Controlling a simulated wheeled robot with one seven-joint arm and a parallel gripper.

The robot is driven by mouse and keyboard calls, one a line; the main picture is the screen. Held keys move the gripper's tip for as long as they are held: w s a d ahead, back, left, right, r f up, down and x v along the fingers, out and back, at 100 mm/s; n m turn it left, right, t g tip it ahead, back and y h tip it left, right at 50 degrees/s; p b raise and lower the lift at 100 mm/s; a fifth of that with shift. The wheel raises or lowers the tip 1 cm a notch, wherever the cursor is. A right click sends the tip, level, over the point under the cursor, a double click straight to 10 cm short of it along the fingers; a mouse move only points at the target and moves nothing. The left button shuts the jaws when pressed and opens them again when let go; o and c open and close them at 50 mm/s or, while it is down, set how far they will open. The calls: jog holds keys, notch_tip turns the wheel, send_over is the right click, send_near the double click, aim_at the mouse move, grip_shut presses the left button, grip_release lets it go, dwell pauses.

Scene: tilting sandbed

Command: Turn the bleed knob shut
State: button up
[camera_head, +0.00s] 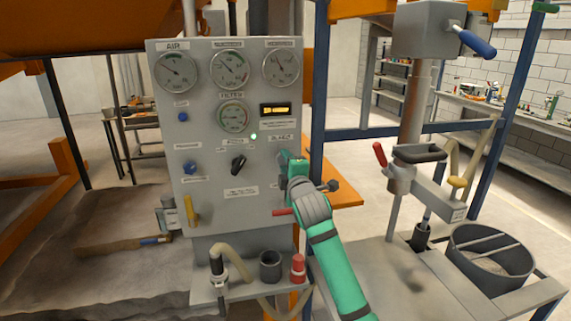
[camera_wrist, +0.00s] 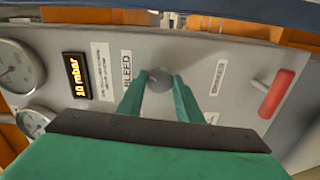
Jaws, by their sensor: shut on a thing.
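The bleed knob (camera_wrist: 160,78) is a small round grey knob on the grey control panel (camera_head: 215,205), beside the BLEED label (camera_wrist: 126,70). My gripper (camera_wrist: 161,84) has its two green fingers on either side of the knob, shut on it. In the head view, my gripper (camera_head: 289,160) reaches the panel's right side, just below the small label there, and hides the knob. The knob's turned angle is hard to tell.
The amber display (camera_wrist: 77,76) reads 10 mbar. A red-handled lever (camera_wrist: 277,93) sticks out on the panel near my gripper. A black selector knob (camera_head: 239,163), a yellow handle (camera_head: 191,210) and several gauges share the panel. A blue post (camera_head: 320,90) stands close to its right edge.

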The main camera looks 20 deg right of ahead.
jog(key=n, duration=0.5)
jog(key=shift+n, duration=0.4)
dwell(0.4)
jog(key=o, duration=1)
jog(key=shift+o, duration=0.2)
jog(key=s+a, duration=0.1)
jog(key=s, duration=0.9)
jog(key=shift+s+a, duration=0.35)
